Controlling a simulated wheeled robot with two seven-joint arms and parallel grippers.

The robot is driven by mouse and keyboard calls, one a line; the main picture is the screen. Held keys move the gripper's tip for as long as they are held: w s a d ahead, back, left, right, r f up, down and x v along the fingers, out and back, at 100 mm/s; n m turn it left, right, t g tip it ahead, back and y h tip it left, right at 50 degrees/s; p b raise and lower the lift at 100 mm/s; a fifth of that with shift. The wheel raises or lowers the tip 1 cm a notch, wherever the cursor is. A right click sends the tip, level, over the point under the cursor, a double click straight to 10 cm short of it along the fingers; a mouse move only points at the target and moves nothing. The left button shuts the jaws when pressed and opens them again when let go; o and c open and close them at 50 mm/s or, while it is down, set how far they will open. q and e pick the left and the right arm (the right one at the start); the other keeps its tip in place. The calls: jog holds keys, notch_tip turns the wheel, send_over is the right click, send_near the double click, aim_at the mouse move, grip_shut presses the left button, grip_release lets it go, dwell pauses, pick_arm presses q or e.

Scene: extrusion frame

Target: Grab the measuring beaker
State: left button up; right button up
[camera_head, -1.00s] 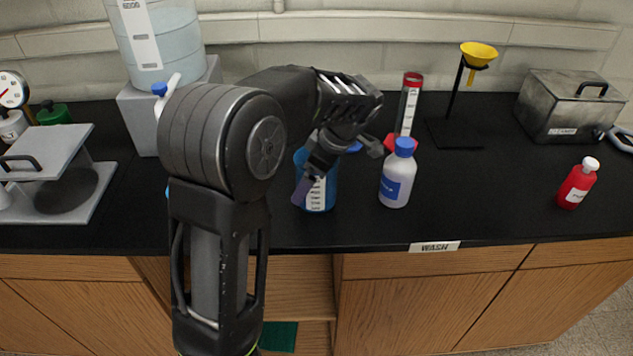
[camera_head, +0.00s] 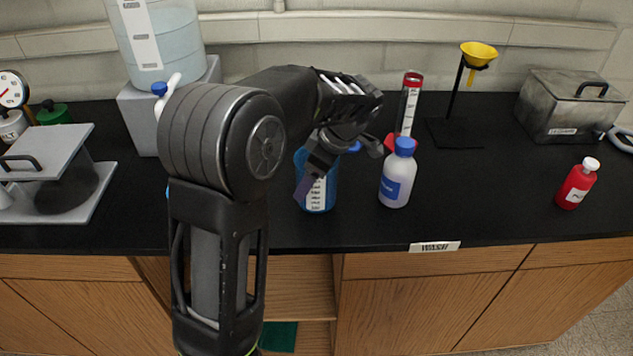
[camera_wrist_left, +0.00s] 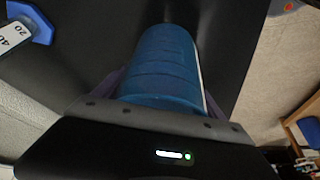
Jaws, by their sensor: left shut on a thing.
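The measuring beaker (camera_head: 318,196) is blue with a white graduated scale and stands upright on the black bench, partly hidden by my left gripper. In the left wrist view the blue beaker (camera_wrist_left: 163,62) fills the space between the fingers. My left gripper (camera_head: 306,184) reaches down to it from above and is shut on it. In the wrist view the left gripper's fingers (camera_wrist_left: 165,92) lie on both sides of the beaker. My right gripper is not in view.
A white bottle with blue cap (camera_head: 398,176) stands close right of the beaker. Behind it is a graduated cylinder (camera_head: 408,105) with a red top. A funnel stand (camera_head: 457,118), metal bath (camera_head: 565,112) and red bottle (camera_head: 576,186) stand further right.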

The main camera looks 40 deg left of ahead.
pick_arm(q)
jog(key=shift+r, duration=0.2)
notch_tip(320, 180, up, 10)
jog(key=shift+f, duration=0.2)
dwell(0.9)
